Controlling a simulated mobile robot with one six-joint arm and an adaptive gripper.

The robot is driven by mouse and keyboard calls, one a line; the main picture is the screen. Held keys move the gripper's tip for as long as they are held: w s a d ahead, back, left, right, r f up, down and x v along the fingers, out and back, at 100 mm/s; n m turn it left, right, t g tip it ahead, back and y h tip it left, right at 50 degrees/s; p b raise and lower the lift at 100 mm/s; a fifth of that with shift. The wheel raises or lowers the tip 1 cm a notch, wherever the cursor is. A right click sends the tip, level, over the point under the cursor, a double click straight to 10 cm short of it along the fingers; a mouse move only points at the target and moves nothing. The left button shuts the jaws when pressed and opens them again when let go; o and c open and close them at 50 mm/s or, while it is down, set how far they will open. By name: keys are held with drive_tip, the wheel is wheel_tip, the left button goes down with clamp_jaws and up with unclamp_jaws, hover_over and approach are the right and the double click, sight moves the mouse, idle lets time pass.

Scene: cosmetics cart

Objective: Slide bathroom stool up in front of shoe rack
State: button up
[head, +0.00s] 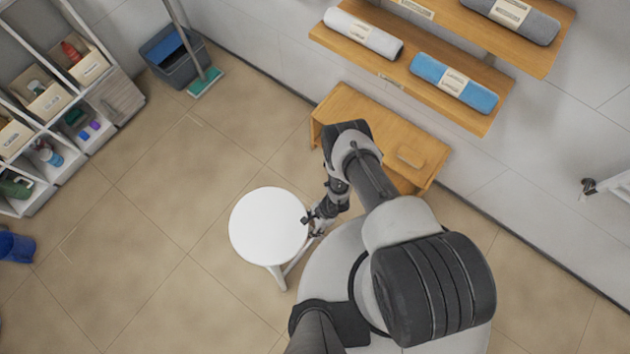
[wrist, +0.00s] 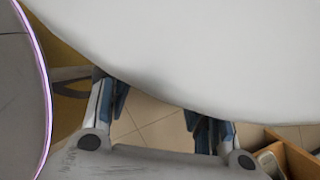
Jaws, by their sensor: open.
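The bathroom stool (head: 268,226) is white with a round seat and stands upright on the tiled floor. Its seat (wrist: 200,50) fills the top of the wrist view and hides the far ends of my fingers. My gripper (head: 308,220) is at the seat's right edge. In the wrist view my gripper (wrist: 158,108) is open, with only floor showing between the fingers; contact with the stool cannot be told. A low wooden unit (head: 345,100), likely the shoe rack, stands against the wall, up and right of the stool. A wooden compartment (wrist: 292,150) shows at lower right in the wrist view.
Wall shelves (head: 470,112) with rolled towels hang above the wooden unit. A grey bin (head: 180,60) and green-headed mop (head: 205,83) stand by the wall. White shelving (head: 45,200) lines the left. Floor (head: 150,200) left of the stool is clear. My base is just right of it.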

drive_tip(key=shift+s+a+f, duration=0.1)
drive_tip(key=shift+a+f, duration=0.15)
drive_tip(key=shift+f, duration=0.3)
drive_tip(key=shift+c, duration=0.4)
clamp_jaws()
idle(0.5)
